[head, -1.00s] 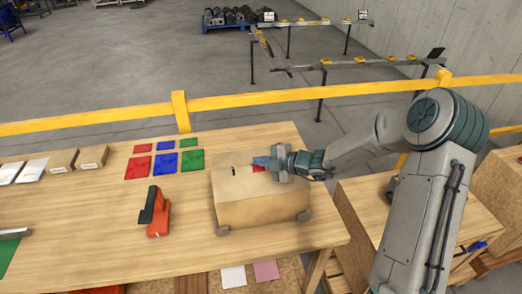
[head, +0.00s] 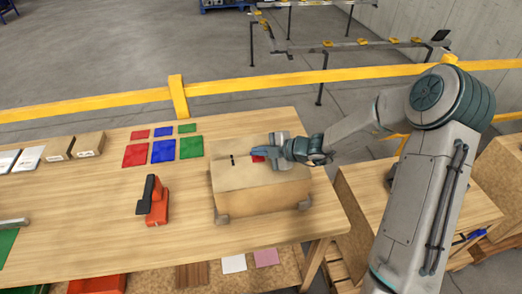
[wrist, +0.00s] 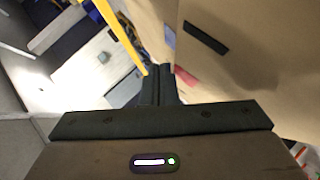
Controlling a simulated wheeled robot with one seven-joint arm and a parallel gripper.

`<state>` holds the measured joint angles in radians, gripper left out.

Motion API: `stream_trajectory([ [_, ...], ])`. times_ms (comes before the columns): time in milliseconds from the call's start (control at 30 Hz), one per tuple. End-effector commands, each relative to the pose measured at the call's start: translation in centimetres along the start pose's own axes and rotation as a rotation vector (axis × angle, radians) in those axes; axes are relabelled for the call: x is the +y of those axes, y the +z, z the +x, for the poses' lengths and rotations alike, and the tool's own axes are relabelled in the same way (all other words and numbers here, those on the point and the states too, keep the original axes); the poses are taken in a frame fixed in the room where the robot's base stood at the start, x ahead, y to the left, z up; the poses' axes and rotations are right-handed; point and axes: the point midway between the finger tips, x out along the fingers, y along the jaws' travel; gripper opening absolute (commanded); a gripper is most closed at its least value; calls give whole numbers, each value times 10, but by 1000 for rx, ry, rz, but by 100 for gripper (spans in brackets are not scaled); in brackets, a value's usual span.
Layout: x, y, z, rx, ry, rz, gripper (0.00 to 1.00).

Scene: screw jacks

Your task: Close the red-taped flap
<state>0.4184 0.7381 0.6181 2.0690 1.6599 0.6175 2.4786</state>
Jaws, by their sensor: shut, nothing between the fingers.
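The cardboard box (head: 262,200) stands on the wooden table, its top looking nearly flat in the head view. A short red tape strip (head: 257,158) lies on the top, partly hidden by my gripper; a bit of it also shows in the wrist view (wrist: 186,77). A black strip (head: 232,160) is to its left and shows in the wrist view (wrist: 206,38). My gripper (head: 258,151) is shut and empty, its fingers at the red tape by the far part of the box top. Its fingertips (wrist: 160,70) are close to the cardboard; I cannot tell whether they touch.
A red and black tool (head: 153,202) stands left of the box. Red, blue and green squares (head: 163,151) lie behind it, with small boxes (head: 75,147) farther left. Grey corner pieces (head: 222,219) sit at the box base. A yellow rail (head: 250,84) runs behind the table.

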Motion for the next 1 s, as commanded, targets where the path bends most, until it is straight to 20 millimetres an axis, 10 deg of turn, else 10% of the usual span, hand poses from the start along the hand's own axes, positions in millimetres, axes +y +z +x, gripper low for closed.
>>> stream_trajectory([
  [667,25,-14,-17,-2,2,-4,0],
  [1000,62,-20,-70,-4,1,-7,0],
])
